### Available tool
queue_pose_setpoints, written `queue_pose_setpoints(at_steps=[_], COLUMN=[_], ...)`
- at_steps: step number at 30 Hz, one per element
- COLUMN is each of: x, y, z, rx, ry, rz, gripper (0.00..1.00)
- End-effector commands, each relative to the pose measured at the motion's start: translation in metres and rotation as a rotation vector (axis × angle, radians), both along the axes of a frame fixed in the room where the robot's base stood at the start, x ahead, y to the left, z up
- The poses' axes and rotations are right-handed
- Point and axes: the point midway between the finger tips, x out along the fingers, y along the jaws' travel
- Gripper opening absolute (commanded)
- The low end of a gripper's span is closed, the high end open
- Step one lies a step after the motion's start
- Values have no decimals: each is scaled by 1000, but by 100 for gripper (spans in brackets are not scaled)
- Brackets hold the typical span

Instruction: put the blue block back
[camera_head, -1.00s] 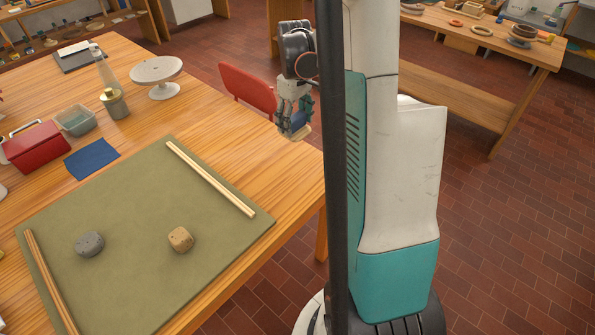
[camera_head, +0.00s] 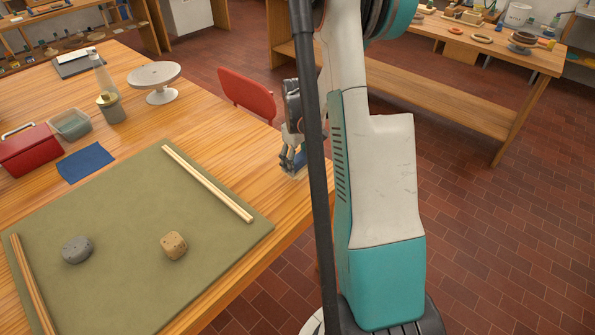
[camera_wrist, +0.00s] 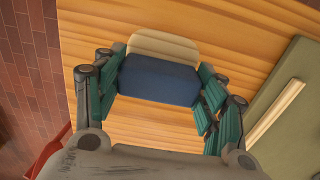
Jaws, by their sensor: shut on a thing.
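The blue block (camera_wrist: 158,80) is between my fingers in the wrist view, with a pale wood-coloured part along its far side. My gripper (camera_wrist: 160,88) is shut on it, with the green fingers pressed at its left and right ends. In the head view my gripper (camera_head: 293,165) is over the right edge area of the wooden table (camera_head: 225,135), partly hidden by my dark column. Bare table top shows around the block in the wrist view. I cannot tell whether the block touches the table.
A green mat (camera_head: 120,235) with wooden strips (camera_head: 207,183), a grey lump (camera_head: 77,249) and a tan lump (camera_head: 174,245) lies at left. A red chair (camera_head: 246,95) stands behind the table edge. A blue cloth (camera_head: 86,162), red box (camera_head: 28,150) and turntable (camera_head: 154,78) are farther left.

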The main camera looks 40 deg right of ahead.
Motion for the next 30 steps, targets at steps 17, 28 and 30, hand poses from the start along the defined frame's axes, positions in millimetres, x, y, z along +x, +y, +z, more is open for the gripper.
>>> queue_pose_setpoints(at_steps=[17, 28, 30], x=[0, 0, 0], y=[0, 0, 0], z=[-39, -41, -41], rx=[0, 0, 0], ry=[0, 0, 0], rz=[0, 0, 0], gripper=[46, 85, 85])
